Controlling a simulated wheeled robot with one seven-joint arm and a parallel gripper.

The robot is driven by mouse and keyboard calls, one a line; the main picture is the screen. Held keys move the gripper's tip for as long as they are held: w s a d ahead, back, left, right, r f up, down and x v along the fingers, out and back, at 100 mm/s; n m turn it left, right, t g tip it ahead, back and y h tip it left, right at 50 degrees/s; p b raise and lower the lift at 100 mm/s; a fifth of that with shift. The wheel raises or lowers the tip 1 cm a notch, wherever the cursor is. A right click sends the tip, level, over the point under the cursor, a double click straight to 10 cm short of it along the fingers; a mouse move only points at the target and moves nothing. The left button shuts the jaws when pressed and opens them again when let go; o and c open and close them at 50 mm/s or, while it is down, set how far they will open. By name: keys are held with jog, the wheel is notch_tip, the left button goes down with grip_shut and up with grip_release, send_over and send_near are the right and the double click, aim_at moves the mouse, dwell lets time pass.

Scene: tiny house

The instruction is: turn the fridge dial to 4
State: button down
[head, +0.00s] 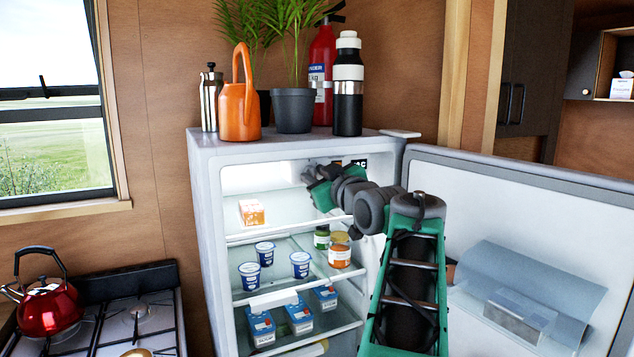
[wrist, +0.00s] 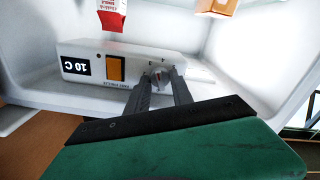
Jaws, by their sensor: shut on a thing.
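The fridge (head: 293,149) stands open, its door (head: 440,166) swung out to the right. The dial's exact setting is too small to read. In the head view my arm hides the dial.
Below my gripper, the shelves hold an orange carton (head: 251,212), blue-lidded cups (head: 265,253), jars (head: 340,250) and blue boxes (head: 299,315). An orange watering can (head: 239,108), a plant pot (head: 293,110) and a bottle (head: 348,95) stand on the fridge. A stove (head: 137,318) is left.

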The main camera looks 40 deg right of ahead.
jog(key=shift+m+b, duration=0.35)
jog(key=shift+m, duration=1.85)
jog(key=c, duration=1.1)
grip_release()
jog(key=shift+s, duration=0.1)
jog(key=b+v, duration=0.2)
jog(key=v, duration=0.5)
jog(key=shift+s+a, duration=0.15)
jog(key=shift+s, duration=0.15)
